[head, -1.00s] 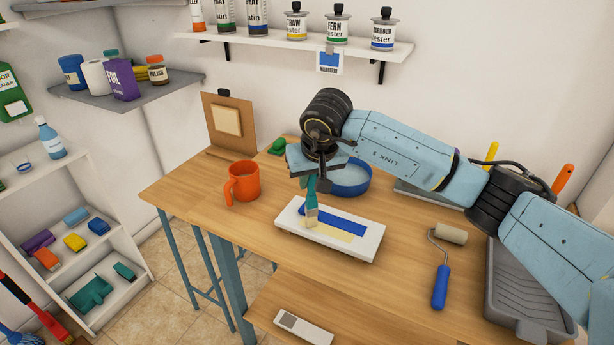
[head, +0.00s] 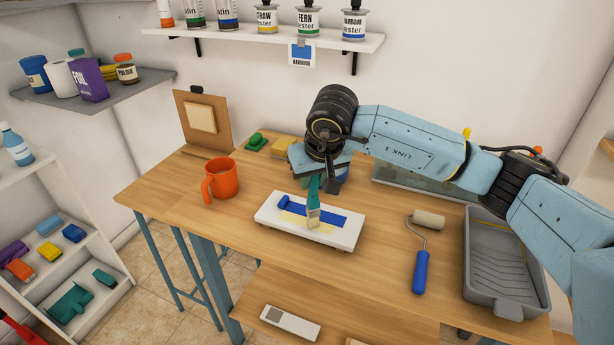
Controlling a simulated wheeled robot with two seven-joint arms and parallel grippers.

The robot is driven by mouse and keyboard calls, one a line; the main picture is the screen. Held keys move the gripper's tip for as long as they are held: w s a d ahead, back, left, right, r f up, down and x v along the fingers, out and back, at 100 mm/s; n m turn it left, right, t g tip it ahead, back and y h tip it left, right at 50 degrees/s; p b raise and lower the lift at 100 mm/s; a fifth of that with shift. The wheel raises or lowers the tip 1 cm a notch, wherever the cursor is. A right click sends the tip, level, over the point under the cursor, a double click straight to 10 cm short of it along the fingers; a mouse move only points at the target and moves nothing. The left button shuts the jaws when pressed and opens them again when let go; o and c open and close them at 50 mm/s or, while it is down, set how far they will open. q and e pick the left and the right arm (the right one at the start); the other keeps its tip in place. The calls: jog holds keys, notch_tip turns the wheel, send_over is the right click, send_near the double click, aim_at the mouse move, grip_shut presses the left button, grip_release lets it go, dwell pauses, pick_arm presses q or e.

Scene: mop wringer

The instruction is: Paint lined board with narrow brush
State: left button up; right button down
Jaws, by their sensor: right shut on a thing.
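The white board (head: 345,232) lies flat on the wooden table. It carries a blue painted band (head: 328,217) along its back part and a pale yellow band (head: 291,220) in front. The blue is wider at its left end. My right gripper (head: 315,178) is shut on the teal-handled narrow brush (head: 314,194) and holds it nearly upright over the board. The pale bristles (head: 313,217) overlap the bands near the board's middle; I cannot tell if they touch. My left gripper is out of view.
An orange mug (head: 221,181) stands left of the board. A paint roller (head: 422,262) and a grey tray (head: 500,270) lie to the right. A green item (head: 257,141) and a yellow block (head: 281,146) sit at the back. Table in front of the board is clear.

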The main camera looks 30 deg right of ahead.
jog(key=s+d, duration=0.3)
jog(key=shift+s+f+b, duration=0.1)
jog(key=shift+s+b, duration=0.2)
jog(key=shift+b, duration=0.05)
dwell(0.4)
notch_tip(320, 180, up, 7)
jog(key=p, duration=0.4)
dwell(0.6)
